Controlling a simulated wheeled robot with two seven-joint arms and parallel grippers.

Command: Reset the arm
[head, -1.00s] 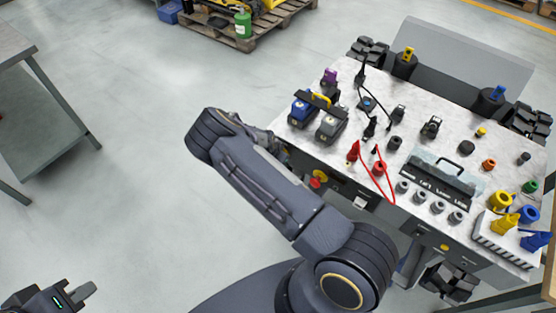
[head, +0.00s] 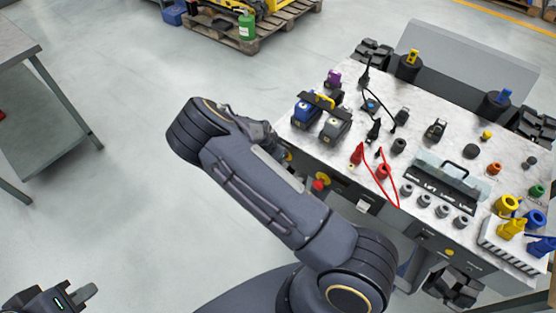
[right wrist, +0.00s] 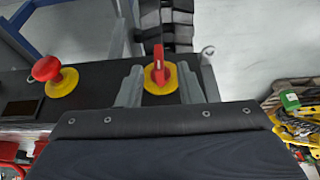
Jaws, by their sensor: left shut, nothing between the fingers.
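The carrier (head: 462,128), a console with a pale top, stands at the right in the head view. My right arm crosses the middle of that view and its gripper is mostly hidden at the console's front left. In the right wrist view my right gripper (right wrist: 161,84) is open. Its two grey fingers stand apart on either side of a red rotary handle (right wrist: 158,62) on a yellow disc (right wrist: 152,84). Contact with the handle cannot be told. My left gripper (head: 84,294) is shut and empty at the bottom left of the head view.
A red mushroom button (right wrist: 46,68) on a yellow base is left of the handle. The carrier top holds two battery-like blocks (head: 335,126), red cable (head: 390,192), plugs and sockets. A grey table (head: 62,92) stands at the left. Floor between is clear.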

